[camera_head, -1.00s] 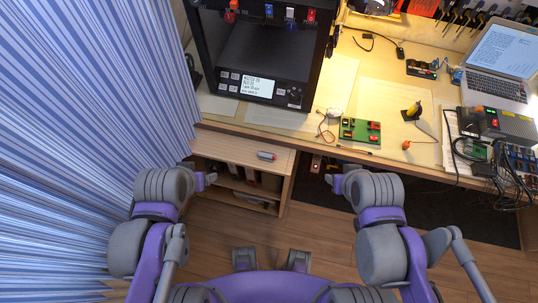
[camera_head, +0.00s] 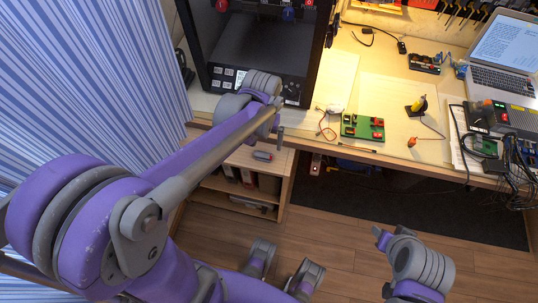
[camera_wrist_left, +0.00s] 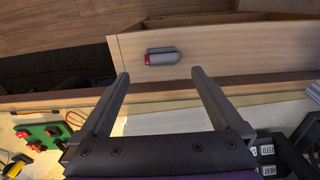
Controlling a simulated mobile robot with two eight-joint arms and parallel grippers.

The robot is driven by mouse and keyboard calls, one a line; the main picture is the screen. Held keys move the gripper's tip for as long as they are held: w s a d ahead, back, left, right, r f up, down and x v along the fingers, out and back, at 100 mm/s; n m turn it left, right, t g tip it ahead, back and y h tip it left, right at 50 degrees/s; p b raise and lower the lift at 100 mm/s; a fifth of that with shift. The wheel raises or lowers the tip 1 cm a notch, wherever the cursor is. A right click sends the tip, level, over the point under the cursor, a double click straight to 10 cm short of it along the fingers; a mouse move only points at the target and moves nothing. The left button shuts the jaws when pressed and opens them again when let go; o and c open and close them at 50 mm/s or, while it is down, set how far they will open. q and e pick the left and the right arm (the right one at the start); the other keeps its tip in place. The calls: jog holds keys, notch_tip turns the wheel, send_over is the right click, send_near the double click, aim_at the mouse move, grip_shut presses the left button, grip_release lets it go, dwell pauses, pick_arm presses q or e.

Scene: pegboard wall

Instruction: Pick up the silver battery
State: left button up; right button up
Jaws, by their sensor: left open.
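The silver battery (camera_head: 262,155), a small grey cylinder with a red end, lies on its side on top of the low wooden cabinet (camera_head: 236,162), below the desk. It also shows in the left wrist view (camera_wrist_left: 162,58), beyond and roughly centred between the fingertips. My left gripper (camera_head: 279,122) is open and empty, above the front edge of the desk and the cabinet, apart from the battery. Its two fingers (camera_wrist_left: 161,73) are wide apart in the wrist view. My right gripper (camera_head: 384,238) is at the lower right over the floor; its finger gap is unclear.
A green circuit board (camera_head: 362,127), a laptop (camera_head: 505,60) and cables lie to the right. A blue striped curtain (camera_head: 90,80) hangs at left. Floor at lower right is open.

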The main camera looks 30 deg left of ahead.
aim_at(264, 154)
pick_arm(q)
notch_tip(264, 154, down, 8)
jog(key=shift+w+a+r+b, duration=0.1)
jog(key=shift+w+a+b, duration=0.05)
jog(key=shift+b, duration=0.45)
jog(key=shift+c, duration=0.2)
jog(key=c, duration=1.1)
